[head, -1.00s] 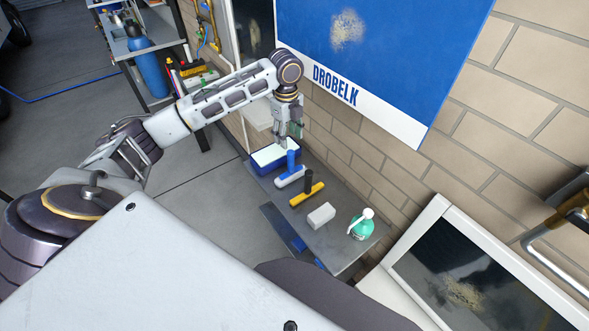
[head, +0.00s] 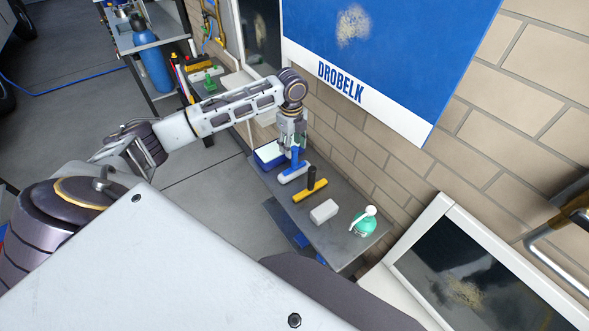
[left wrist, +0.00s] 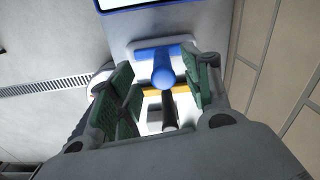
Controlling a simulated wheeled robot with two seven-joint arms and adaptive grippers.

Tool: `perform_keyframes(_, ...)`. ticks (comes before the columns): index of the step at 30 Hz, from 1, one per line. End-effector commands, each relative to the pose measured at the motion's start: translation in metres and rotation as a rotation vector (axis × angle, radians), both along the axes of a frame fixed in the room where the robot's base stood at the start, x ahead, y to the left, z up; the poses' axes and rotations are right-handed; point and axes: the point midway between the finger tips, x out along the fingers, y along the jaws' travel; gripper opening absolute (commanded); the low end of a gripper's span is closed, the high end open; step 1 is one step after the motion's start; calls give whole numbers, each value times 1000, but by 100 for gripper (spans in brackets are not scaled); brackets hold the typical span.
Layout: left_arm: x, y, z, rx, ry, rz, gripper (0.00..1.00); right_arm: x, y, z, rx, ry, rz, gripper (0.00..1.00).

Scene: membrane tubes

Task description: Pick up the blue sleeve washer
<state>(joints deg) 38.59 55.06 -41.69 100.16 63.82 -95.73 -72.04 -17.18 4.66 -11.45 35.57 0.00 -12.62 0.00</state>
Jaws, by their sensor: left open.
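The blue sleeve washer (head: 292,174) has an upright blue handle and a pale, blue-edged sleeve lying across its foot. It stands on the grey bench beside the blue tray. My left gripper (head: 291,150) is open and pointing down right at its handle top. In the left wrist view the washer's blue handle (left wrist: 163,72) shows end-on between the green finger pads of my left gripper (left wrist: 162,88), with a gap on both sides. My right gripper is not in view.
A blue tray with white contents (head: 266,153) lies at the bench's far end. A yellow squeegee with black handle (head: 309,190), a white block (head: 324,211) and a green spray bottle (head: 365,222) stand nearer on the grey bench (head: 340,243). A brick wall (head: 370,150) runs along it.

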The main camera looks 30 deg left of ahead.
Motion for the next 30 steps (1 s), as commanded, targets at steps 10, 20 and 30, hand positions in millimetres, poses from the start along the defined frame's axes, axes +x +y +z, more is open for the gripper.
perform_keyframes(10,0,0,-24,0,0,0,49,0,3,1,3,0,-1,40)
perform_keyframes(20,0,0,-25,0,0,0,49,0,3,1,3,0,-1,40)
perform_keyframes(30,1,-6,-53,-1,2,0,49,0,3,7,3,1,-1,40)
